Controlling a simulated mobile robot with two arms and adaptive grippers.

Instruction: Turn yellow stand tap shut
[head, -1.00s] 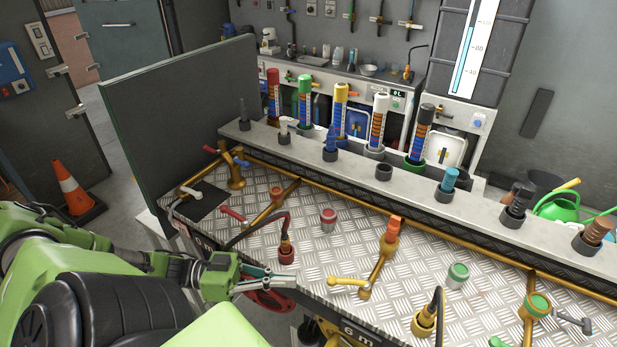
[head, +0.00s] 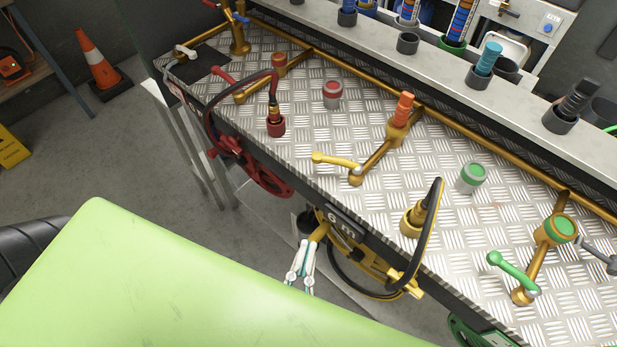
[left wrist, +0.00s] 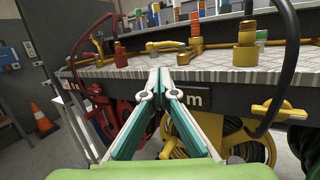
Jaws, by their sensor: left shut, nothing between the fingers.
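A tap with a yellow lever (head: 335,161) sits on the checkered metal bench top, on a brass pipe with an orange-topped fitting (head: 400,112). The lever lies flat, roughly along the bench's front edge, its free end to the left. In the left wrist view the lever (left wrist: 165,45) shows just beyond the fingertips. My left gripper (head: 304,246) is shut and empty, in front of the bench and apart from the lever. In the left wrist view its white and teal fingers (left wrist: 158,72) meet at the tips. My right gripper is out of view.
A yellow hose reel (head: 375,280) hangs under the front edge, its black hose looping to the bench top. A red reel (head: 262,175) hangs left of it. A green lever (head: 512,271) is to the right. An orange cone (head: 100,65) stands on the floor.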

